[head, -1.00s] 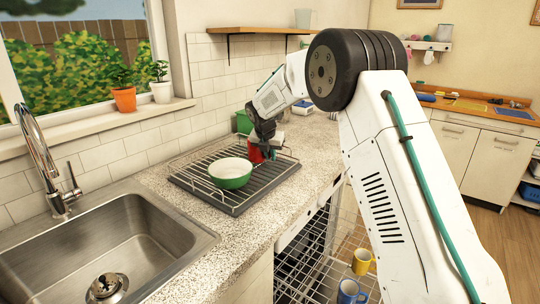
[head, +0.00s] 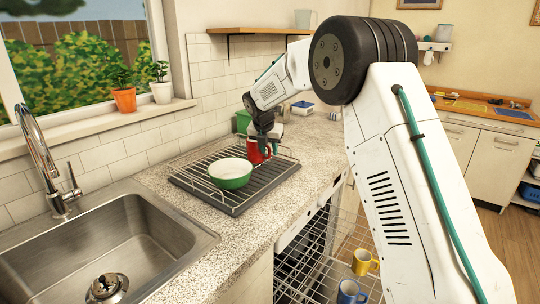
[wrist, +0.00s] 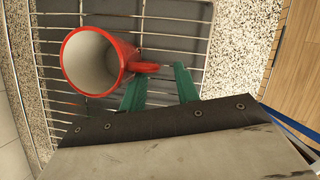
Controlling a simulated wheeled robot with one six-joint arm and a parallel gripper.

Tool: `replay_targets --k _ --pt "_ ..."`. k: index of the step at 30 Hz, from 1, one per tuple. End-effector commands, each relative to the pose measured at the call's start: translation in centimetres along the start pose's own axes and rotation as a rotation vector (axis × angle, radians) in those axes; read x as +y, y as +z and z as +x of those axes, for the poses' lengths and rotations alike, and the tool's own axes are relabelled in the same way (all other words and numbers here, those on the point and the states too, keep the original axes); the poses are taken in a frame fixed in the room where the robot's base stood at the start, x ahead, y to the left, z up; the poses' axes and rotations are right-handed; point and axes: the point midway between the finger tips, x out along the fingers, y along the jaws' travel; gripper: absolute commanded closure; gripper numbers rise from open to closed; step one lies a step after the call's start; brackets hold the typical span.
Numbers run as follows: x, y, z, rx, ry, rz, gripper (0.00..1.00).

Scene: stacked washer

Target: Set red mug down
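The red mug (head: 257,152) stands on the dark drying rack (head: 250,198), near its back end, behind a green and white bowl (head: 232,175). In the wrist view the mug (wrist: 92,62) shows its pale, empty inside, with its handle pointing right. My gripper (wrist: 164,78) is at the handle side of the mug. Its two green fingers are spread apart. The handle's end reaches over the tip of the left finger, and clear space lies between it and the right finger. In the head view my gripper (head: 276,142) partly covers the mug.
A sink (head: 110,245) is at the left. Below the counter, an open dishwasher rack (head: 305,265) holds a yellow mug (head: 362,263) and a blue mug (head: 350,292). A green container (head: 242,122) stands behind the drying rack, by the tiled wall.

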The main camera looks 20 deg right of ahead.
Motion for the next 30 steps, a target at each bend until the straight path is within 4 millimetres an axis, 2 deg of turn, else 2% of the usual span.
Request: replay_targets --k 1,3,9,13,22,26,30 --pt "0.0 0.1 -1.4 -0.003 0.002 0.000 0.69" --pt "0.0 0.1 -3.0 -0.003 0.002 0.000 0.69" --pt "0.0 0.0 -6.7 -0.001 0.001 0.000 0.69" --pt "0.0 0.0 -8.1 0.000 0.001 0.001 0.69" --pt "-0.5 -0.2 -9.3 0.004 0.000 0.032 0.69" --pt "-3.1 -1.6 -12.2 0.021 -0.002 0.202 0.69" --pt "-8.1 -5.1 -17.0 0.061 -0.013 0.537 0.69"
